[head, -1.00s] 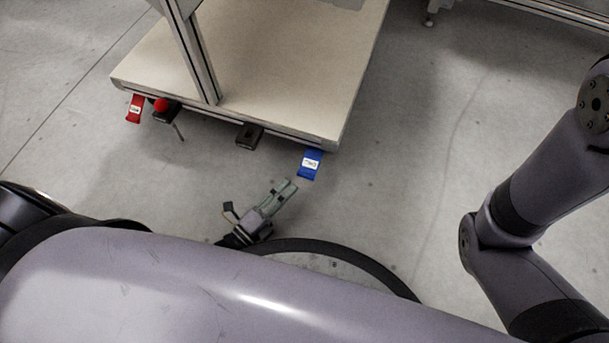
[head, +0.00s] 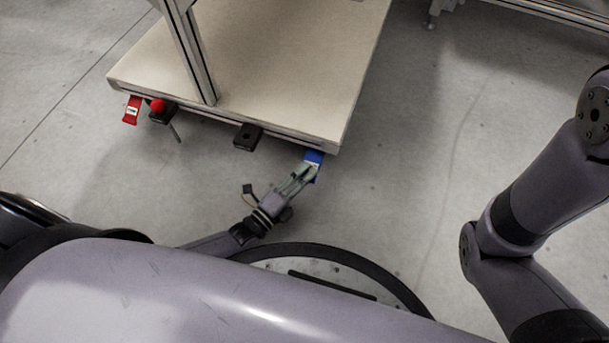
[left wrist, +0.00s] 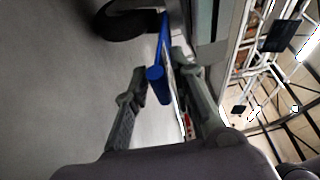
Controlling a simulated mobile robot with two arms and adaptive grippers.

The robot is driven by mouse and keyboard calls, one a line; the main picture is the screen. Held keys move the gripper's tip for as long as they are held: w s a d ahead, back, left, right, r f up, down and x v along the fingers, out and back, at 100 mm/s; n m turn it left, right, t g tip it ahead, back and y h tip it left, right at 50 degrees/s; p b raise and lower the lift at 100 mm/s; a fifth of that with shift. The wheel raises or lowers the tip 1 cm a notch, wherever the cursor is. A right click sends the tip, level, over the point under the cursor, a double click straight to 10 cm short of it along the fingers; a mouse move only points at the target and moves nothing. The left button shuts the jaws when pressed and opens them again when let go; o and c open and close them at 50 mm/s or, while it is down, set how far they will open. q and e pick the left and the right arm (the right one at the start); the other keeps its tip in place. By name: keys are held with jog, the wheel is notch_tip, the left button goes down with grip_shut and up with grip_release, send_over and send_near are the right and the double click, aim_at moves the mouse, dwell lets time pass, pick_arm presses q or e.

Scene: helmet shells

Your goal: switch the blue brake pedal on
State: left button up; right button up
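The blue brake pedal (head: 316,158) sticks out from the front right corner of the platform, low over the floor. My left gripper (head: 308,171) is at it, with its fingers covering part of the pedal in the head view. In the left wrist view, the blue pedal (left wrist: 156,76) lies between the two fingers of the left gripper (left wrist: 158,70). The fingers are apart, one on each side of the pedal, and do not look closed on it. Whether either finger touches it is hard to tell. My right gripper is out of view.
A red pedal (head: 132,110), a black box with a red knob (head: 158,106) and a black bracket (head: 248,137) line the front edge of the platform (head: 275,75). A dark wheel (left wrist: 125,20) shows in the left wrist view. The floor right of the platform is clear.

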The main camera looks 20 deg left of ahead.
pick_arm(q)
grip_shut()
jog(key=shift+f, duration=0.1)
dwell(0.4)
jog(key=shift+w+a+f, duration=0.1)
jog(key=shift+w+f, duration=0.05)
jog(key=shift+f, duration=0.5)
jog(key=shift+w+f, duration=0.25)
jog(key=shift+f, duration=0.15)
jog(key=shift+w+a, duration=0.1)
jog(key=shift+o, duration=1.8)
grip_release()
